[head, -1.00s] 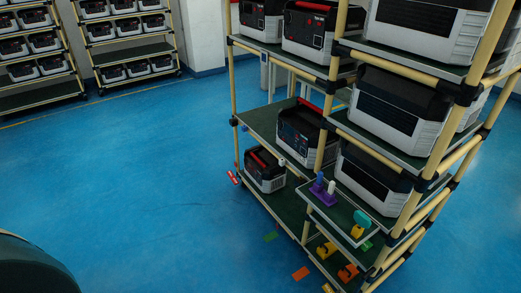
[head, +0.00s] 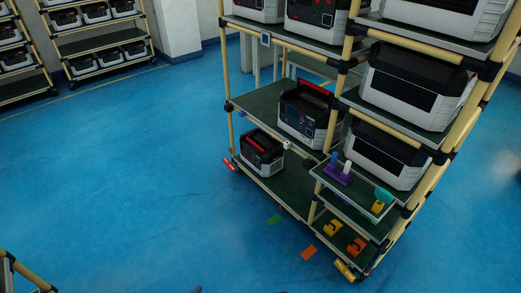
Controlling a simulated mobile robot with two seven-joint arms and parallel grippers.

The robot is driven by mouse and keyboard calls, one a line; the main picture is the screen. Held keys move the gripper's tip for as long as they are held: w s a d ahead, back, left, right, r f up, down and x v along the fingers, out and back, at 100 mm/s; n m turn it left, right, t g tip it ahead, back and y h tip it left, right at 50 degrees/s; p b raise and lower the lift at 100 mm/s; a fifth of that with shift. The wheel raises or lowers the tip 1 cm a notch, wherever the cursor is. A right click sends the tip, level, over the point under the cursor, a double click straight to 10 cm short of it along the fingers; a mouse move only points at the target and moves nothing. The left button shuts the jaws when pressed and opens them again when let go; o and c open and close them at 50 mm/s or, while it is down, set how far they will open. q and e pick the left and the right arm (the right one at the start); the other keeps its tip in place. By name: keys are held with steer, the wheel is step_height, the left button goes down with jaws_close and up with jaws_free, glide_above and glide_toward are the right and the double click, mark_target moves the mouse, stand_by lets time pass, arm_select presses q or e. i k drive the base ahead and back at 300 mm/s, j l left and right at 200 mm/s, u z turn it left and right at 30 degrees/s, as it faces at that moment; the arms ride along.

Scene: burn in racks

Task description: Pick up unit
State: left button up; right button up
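Several black and light-grey units stand on the near rack. One unit with a red handle (head: 262,153) sits on the bottom shelf at the left. A larger unit with a red handle (head: 306,114) sits on the middle shelf (head: 262,102). Another unit (head: 312,14) stands on the top shelf, cut by the frame edge. On the right section, vented units (head: 415,85) and (head: 382,152) sit one above the other. Neither of my grippers is in view, and no unit is seen held.
A small side shelf holds a purple piece (head: 338,174) and a teal and yellow piece (head: 382,197). Yellow and orange clamps (head: 356,246) lie lower. Far racks (head: 100,40) hold more units. Blue floor (head: 120,170) is open at left. A rack corner (head: 22,272) shows lower left.

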mark_target(310, 103)
steer(key=i+j+z, duration=0.3)
steer(key=i+j, duration=0.25)
steer(key=i, duration=0.3)
steer(key=i+j+z, duration=0.35)
steer(key=i+j, duration=0.4)
steer(key=i+j+z, duration=0.3)
steer(key=i+j, duration=0.5)
steer(key=j, duration=0.15)
